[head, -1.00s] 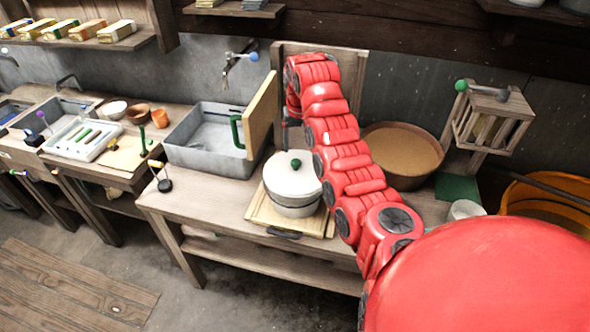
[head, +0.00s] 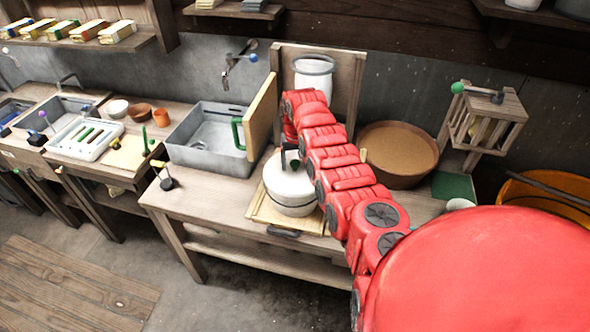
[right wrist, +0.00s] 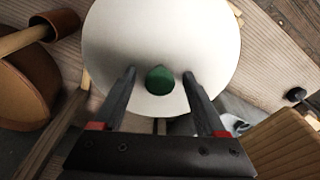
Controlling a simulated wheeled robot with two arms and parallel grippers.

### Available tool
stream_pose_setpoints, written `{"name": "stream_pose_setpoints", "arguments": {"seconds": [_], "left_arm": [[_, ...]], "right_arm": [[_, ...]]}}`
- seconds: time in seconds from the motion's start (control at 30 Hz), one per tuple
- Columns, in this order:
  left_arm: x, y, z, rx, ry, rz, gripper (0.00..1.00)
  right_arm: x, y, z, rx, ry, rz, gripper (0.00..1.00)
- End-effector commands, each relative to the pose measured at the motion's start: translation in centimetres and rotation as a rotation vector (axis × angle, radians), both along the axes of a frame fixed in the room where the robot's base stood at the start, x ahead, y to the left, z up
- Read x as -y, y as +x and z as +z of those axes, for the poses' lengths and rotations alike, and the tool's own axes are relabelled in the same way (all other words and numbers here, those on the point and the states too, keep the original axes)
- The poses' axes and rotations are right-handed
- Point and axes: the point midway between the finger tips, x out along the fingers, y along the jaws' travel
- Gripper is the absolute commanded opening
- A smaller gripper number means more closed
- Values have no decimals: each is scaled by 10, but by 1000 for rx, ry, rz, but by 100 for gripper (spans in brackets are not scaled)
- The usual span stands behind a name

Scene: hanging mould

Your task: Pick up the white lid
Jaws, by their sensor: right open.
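The white lid (head: 284,180) sits on the pot (head: 292,208) on the workbench. It is round with a green knob (right wrist: 159,80) on top. In the right wrist view the white lid (right wrist: 205,38) fills the upper middle. My right gripper (right wrist: 159,76) is open, its two dark fingers on either side of the knob with gaps between. In the head view my right gripper (head: 291,158) is at the knob, partly hidden by my red arm. I cannot tell whether the fingers touch the lid. My left gripper is not in view.
The pot stands on a wooden board (head: 258,212). A grey sink (head: 180,155) and an upright wooden panel with a green handle (head: 238,132) are left of it. A brown bowl (head: 398,150) stands right of my arm.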

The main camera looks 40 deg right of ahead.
Motion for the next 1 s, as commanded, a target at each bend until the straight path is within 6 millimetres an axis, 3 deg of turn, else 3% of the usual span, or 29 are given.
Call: {"name": "stream_pose_setpoints", "arguments": {"seconds": [0.23, 0.63, 1.0], "left_arm": [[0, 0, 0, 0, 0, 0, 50], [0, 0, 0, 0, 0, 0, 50], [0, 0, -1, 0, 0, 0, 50]], "right_arm": [[0, 0, -1, 1, 0, 0, 72], [0, 1, 0, 2, 0, 0, 0], [0, 1, 0, 2, 0, 0, 0]]}}
